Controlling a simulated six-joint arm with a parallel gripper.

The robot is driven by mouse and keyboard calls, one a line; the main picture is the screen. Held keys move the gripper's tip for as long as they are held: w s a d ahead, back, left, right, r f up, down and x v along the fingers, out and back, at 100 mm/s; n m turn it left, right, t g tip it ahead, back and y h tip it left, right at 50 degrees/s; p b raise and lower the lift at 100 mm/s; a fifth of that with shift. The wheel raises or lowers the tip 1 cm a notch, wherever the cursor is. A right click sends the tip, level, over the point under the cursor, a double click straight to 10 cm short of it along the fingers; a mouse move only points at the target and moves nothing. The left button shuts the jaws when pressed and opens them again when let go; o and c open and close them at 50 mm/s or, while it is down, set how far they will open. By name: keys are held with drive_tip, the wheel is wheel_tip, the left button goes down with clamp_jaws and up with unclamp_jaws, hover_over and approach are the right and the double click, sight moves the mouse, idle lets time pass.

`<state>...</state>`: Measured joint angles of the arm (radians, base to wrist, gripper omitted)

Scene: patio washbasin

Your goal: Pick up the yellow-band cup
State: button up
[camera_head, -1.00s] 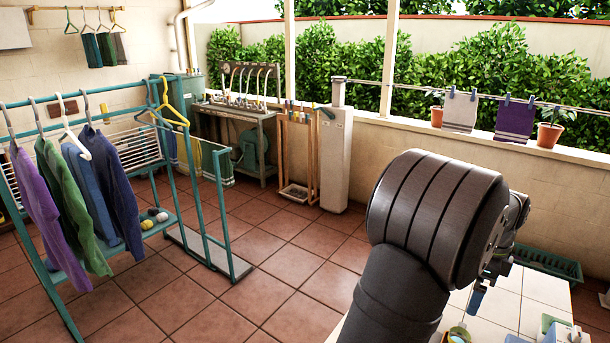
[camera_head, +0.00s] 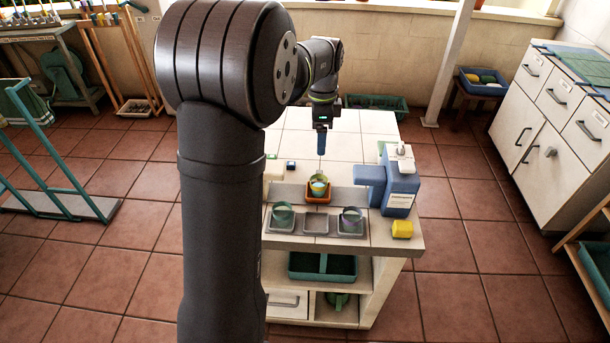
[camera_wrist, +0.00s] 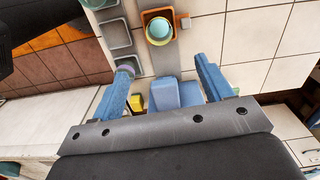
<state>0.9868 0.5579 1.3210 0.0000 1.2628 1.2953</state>
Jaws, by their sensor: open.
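A cup (camera_head: 318,186) with a pale teal inside and some yellow on it sits in a small orange tray (camera_head: 316,199) on the tiled washstand top. In the wrist view the cup (camera_wrist: 159,29) shows yellowish at its rim, inside the orange tray (camera_wrist: 146,16). My gripper (camera_head: 321,150) hangs above and behind the tray, blue fingers pointing down. In the wrist view my gripper (camera_wrist: 165,62) has its fingers wide apart with nothing held between them. The cup lies beyond the fingertips, untouched.
A large blue container (camera_head: 402,185) stands right of the orange tray, near a yellow block (camera_head: 402,229). Tiles behind are mostly clear.

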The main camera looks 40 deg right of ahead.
drive_tip(key=n, duration=1.3)
hover_over(319, 182)
drive_tip(key=s+a, duration=0.1)
drive_tip(key=f, duration=1.2)
drive_tip(key=shift+a+f, duration=0.15)
drive_tip(key=shift+a, duration=0.05)
drive_tip(key=f, duration=0.5)
drive_tip(key=shift+s+f, duration=0.1)
drive_tip(key=shift+s, duration=0.1)
drive_tip(key=c, duration=1.1)
